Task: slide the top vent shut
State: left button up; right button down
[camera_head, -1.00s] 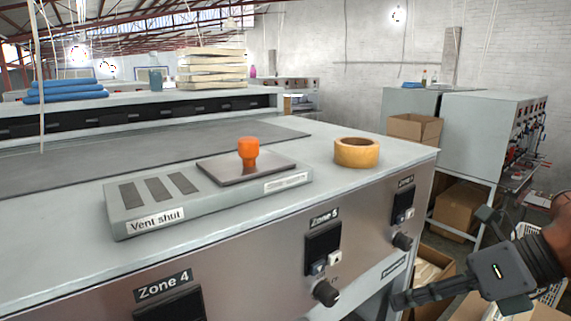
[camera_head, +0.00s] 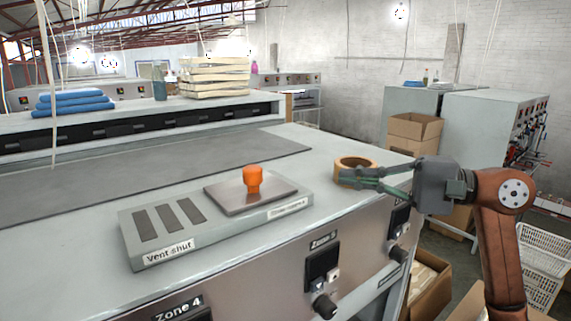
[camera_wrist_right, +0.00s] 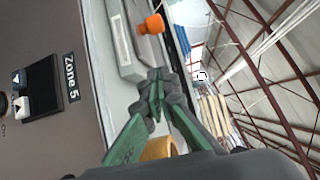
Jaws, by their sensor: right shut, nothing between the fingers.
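The top vent is a grey box (camera_head: 136,246) on the machine top, with a label reading "Vent shut" at its left end. Three dark slots (camera_head: 168,219) show uncovered at its left. A metal slide plate (camera_head: 225,202) with an orange knob (camera_head: 252,180) sits toward the right end. The knob also shows in the right wrist view (camera_wrist_right: 154,24). My right gripper (camera_head: 345,178) is shut and empty, to the right of the knob and apart from it, in front of the tape roll. It shows in the right wrist view (camera_wrist_right: 156,92). My left gripper is out of view.
A tan tape roll (camera_head: 352,163) stands on the machine top behind my right gripper, partly hidden; I cannot tell if they touch. The front panel carries knobs and switches (camera_head: 323,264). Cardboard boxes (camera_head: 414,128) stand at right. The top between knob and gripper is clear.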

aim_at(280, 189)
jog(key=shift+w+a+r+n, duration=0.3)
jog(key=shift+a+r+n, duration=0.05)
jog(key=shift+a+n, duration=0.15)
jog(key=shift+w+a, duration=0.1)
jog(key=shift+a, duration=0.25)
jog(key=p+x, duration=0.3)
jog(key=x, duration=0.5)
jog(key=shift+a+r, duration=0.1)
jog(key=shift+r, duration=0.1)
jog(key=a+p, duration=0.1)
jog(key=s+a+p, duration=0.1)
jog(key=a, duration=0.1)
jog(key=shift+a+f, duration=0.1)
jog(key=shift+a, duration=0.05)
jog(key=shift+s+a, duration=0.25)
jog(key=shift+a, duration=0.2)
jog(key=shift+a+f, duration=0.1)
jog(key=shift+f, duration=0.05)
